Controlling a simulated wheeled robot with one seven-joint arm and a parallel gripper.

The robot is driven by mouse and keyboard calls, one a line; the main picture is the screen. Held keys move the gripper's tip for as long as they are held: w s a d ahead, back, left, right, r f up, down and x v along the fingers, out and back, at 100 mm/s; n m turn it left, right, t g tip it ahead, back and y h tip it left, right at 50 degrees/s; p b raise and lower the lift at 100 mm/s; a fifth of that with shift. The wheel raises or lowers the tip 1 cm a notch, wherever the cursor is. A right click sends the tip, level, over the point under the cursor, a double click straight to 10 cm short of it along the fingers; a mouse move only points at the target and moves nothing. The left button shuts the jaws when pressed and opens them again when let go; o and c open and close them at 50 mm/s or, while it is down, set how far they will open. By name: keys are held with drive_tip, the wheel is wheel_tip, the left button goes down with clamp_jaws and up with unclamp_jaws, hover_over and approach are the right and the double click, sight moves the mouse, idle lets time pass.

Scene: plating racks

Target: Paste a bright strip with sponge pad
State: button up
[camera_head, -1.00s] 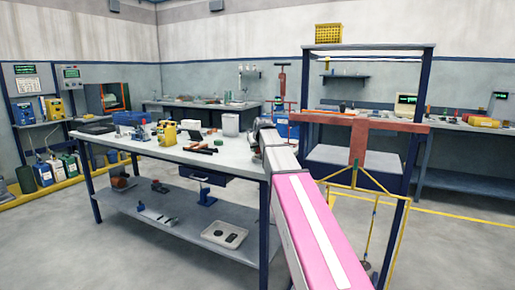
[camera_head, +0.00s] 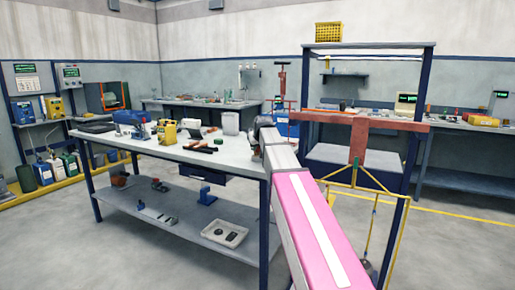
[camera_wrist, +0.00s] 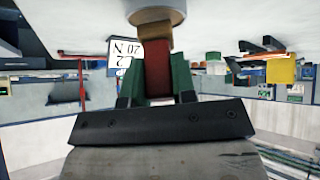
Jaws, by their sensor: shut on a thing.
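In the wrist view my gripper (camera_wrist: 157,85) has green fingers shut on a red block with a tan end (camera_wrist: 157,37), which looks like the sponge pad. The tan end overlaps the rim of a pale round thing (camera_wrist: 157,14) at the top edge; I cannot tell whether they touch. In the head view my pink and grey arm reaches to the right end of the workbench (camera_head: 150,150), and hides the gripper's tips and the pad. A copper-coloured T-shaped bar (camera_head: 357,140) is on the blue frame at right. I cannot make out a bright strip.
The workbench carries a yellow can (camera_head: 167,131), a white canister (camera_head: 231,123) and several tools. A white tray (camera_head: 224,234) is on its lower shelf. A yellow wire rack (camera_head: 356,178) hangs under the copper bar. The floor at front left is clear.

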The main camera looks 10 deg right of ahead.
drive_tip(key=shift+r, duration=3.3)
